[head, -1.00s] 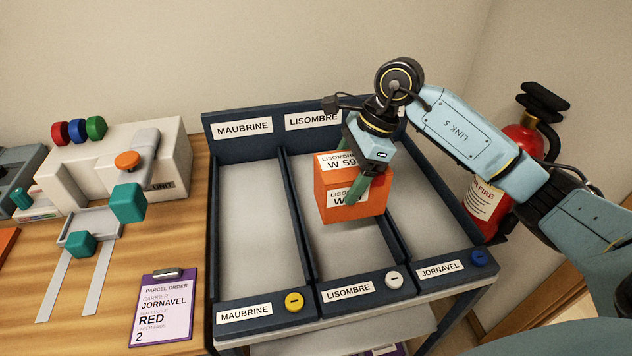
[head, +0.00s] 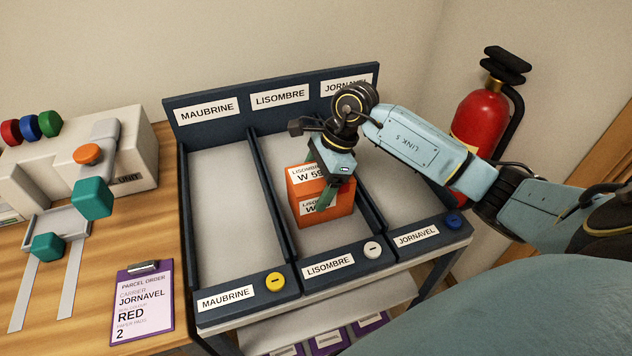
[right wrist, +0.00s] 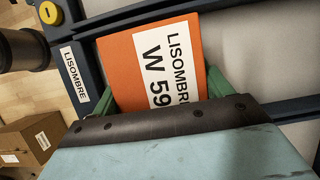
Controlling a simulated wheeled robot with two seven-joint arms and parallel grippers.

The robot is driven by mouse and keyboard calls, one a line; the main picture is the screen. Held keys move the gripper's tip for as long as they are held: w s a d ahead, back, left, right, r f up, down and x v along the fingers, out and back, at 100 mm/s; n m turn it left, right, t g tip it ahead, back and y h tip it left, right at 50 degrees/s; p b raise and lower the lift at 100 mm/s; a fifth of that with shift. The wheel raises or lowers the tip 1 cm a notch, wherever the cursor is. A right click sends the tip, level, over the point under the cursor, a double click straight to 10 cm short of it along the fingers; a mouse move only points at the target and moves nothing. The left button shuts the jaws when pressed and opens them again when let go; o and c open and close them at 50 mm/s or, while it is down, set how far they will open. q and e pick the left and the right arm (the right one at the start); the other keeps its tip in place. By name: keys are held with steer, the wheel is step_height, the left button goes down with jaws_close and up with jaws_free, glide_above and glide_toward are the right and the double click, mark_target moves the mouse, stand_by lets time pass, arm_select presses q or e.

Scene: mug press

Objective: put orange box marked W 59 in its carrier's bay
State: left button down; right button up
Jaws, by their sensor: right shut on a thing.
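The orange box (head: 312,206) carries white labels reading LISOMBRE and W 59. It is upright within the middle bay of the dark blue rack, the bay labelled LISOMBRE (head: 328,265). My right gripper (head: 327,190) is shut on the box from above, with green fingers on its two sides. In the right wrist view the box (right wrist: 122,68) sits between the fingers, its label facing the camera. Whether its underside touches the grey bay floor is hidden. My left gripper is not in view.
The MAUBRINE bay (head: 235,220) at left and the JORNAVEL bay (head: 400,200) at right show no parcels. Low dividers separate the bays. A red fire extinguisher (head: 480,125) hangs at right. A press unit (head: 75,160) and an order clipboard (head: 143,300) are on the wooden bench at left.

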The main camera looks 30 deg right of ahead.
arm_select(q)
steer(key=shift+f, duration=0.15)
arm_select(e)
steer(key=shift+f, duration=0.1)
steer(key=o, duration=0.9)
steer(key=shift+c, duration=0.2)
steer(key=o, duration=0.3)
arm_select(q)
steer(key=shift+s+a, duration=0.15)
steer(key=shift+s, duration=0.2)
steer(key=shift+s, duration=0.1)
arm_select(e)
steer(key=v, duration=1.1)
steer(key=shift+p, duration=0.4)
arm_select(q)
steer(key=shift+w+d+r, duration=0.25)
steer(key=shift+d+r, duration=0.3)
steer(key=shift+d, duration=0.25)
arm_select(e)
steer(key=shift+s+d+r, duration=0.1)
steer(key=shift+d+r, duration=0.15)
steer(key=shift+r, duration=0.35)
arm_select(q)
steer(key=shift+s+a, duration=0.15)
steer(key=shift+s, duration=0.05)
